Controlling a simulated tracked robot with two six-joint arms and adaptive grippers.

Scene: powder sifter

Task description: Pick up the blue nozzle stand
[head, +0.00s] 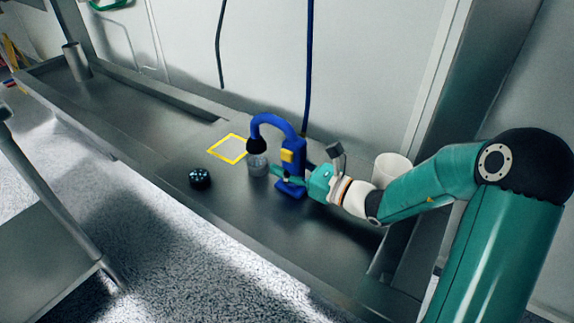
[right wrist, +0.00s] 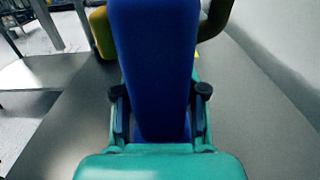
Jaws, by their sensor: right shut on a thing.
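The blue nozzle stand (head: 291,184) is upright on the grey metal bench in the head view, with a curved blue arm ending in a black nozzle and a yellow block on its side. A clear container (head: 258,164) is under the nozzle. My right gripper (head: 284,176) comes in from the right and is shut on the stand's column. In the right wrist view the blue column (right wrist: 155,65) fills the middle, between the two fingers (right wrist: 160,100). Whether the stand's base touches the bench is hard to tell. My left gripper is not in view.
A black round knob-like object (head: 200,178) lies on the bench left of the stand. A yellow square outline (head: 228,149) is marked behind it. A white cylinder (head: 391,165) stands right of the gripper, and a metal cup (head: 76,61) at the far left. The bench's left part is mostly clear.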

